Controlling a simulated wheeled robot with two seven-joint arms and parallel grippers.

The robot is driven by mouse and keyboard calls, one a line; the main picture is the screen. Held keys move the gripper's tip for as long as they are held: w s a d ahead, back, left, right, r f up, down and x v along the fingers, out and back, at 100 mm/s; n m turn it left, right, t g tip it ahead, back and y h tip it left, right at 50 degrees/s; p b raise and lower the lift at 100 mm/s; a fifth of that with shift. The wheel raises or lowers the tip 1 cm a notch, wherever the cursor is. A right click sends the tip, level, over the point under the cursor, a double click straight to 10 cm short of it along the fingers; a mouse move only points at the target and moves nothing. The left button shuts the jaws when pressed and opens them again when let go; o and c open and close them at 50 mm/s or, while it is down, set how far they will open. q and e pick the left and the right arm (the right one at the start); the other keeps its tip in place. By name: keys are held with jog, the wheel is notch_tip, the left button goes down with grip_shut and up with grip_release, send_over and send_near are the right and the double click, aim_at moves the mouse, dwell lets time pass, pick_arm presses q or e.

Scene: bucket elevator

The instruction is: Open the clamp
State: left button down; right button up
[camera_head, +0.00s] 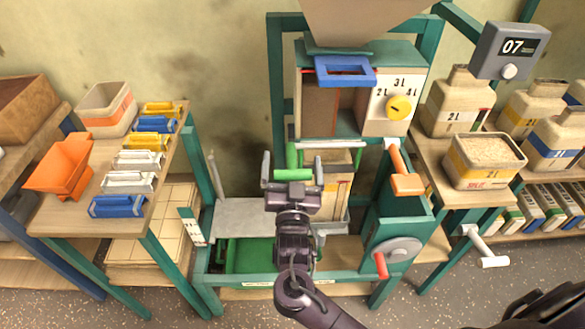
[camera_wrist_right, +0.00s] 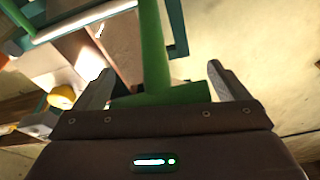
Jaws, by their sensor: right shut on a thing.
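The clamp's green handle (camera_head: 292,156) stands in front of the machine frame, under the box with the yellow dial. In the right wrist view the green handle (camera_wrist_right: 155,45) is a bar with a wider crosspiece at its near end, lying between my two fingers. My right gripper (camera_head: 292,168) is shut on this handle, reaching in from below; it also shows in the right wrist view (camera_wrist_right: 160,72). My gripper hides the lower part of the handle and part of what lies behind it. My left gripper is not in view.
The dial box (camera_head: 398,104) and blue-framed slot (camera_head: 345,71) are above. An orange-handled lever (camera_head: 406,183) and a crank wheel (camera_head: 392,252) are at right. A grey plate (camera_head: 238,217) lies left of my gripper. Side tables hold clips, bins and containers.

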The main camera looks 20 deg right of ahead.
aim_at(293, 180)
jog(key=shift+w+d+r, duration=0.1)
jog(key=shift+w+r, duration=0.05)
jog(key=shift+r, duration=0.35)
jog(key=o, duration=1)
jog(key=shift+o, duration=0.2)
jog(key=shift+w+f, duration=0.1)
jog(key=shift+f, duration=0.05)
jog(key=b+v, duration=0.1)
jog(key=v, duration=0.6)
jog(key=shift+s+f, duration=0.15)
jog(key=shift+s, duration=0.2)
